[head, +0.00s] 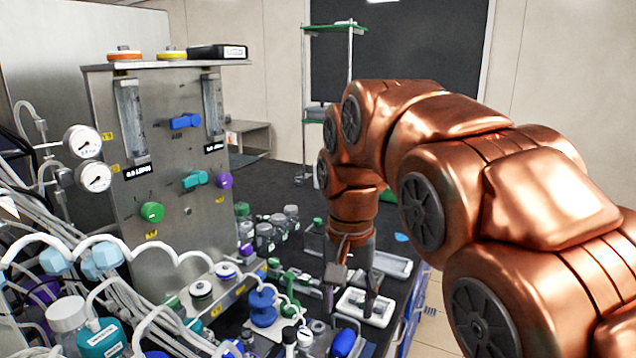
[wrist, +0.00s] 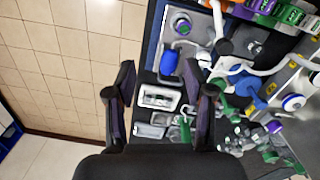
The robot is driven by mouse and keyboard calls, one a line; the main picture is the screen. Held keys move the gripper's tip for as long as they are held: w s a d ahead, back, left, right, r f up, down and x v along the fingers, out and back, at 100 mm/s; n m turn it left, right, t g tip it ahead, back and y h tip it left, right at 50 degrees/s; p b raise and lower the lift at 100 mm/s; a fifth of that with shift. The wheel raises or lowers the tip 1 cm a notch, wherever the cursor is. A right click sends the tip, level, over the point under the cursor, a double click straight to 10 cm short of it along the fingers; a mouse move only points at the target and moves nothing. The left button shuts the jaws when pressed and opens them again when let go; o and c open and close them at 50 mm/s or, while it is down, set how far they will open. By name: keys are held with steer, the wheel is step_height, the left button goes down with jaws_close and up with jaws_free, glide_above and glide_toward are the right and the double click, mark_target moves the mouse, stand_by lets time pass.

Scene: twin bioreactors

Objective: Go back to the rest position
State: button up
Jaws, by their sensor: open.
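My copper-coloured arm reaches in from the right in the head view and bends down over the bench. My gripper (head: 350,290) points downward above the front right part of the bench. In the wrist view my gripper (wrist: 165,92) shows two dark fingers spread apart with nothing between them. Below and beyond the fingers lies a white tray (wrist: 158,98) with a dark inset. The same white tray (head: 366,307) is just under the fingers in the head view. I cannot tell how large the gap is between fingertips and tray.
A metal panel (head: 165,150) with flow tubes and coloured knobs stands at the left. Two gauges, tubing and several bottles (head: 265,235) crowd the bench near it. A blue-capped item (wrist: 169,62) lies near the fingers. Tiled floor (wrist: 60,60) is open beyond the bench edge.

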steer(key=s+d+f+n+p, duration=0.1)
steer(key=s+d+f, duration=0.2)
steer(key=s, duration=0.5)
steer(key=s+d+f+g+p, duration=0.1)
steer(key=s+d+f+p, duration=0.1)
steer(key=s+d, duration=0.4)
steer(key=s+d+f+n+p, duration=0.1)
steer(key=s+d+f, duration=0.3)
steer(key=s, duration=0.6)
steer(key=shift+s+d+f+n, duration=0.15)
steer(key=shift+d+f+n, duration=0.15)
steer(key=shift+f, duration=0.3)
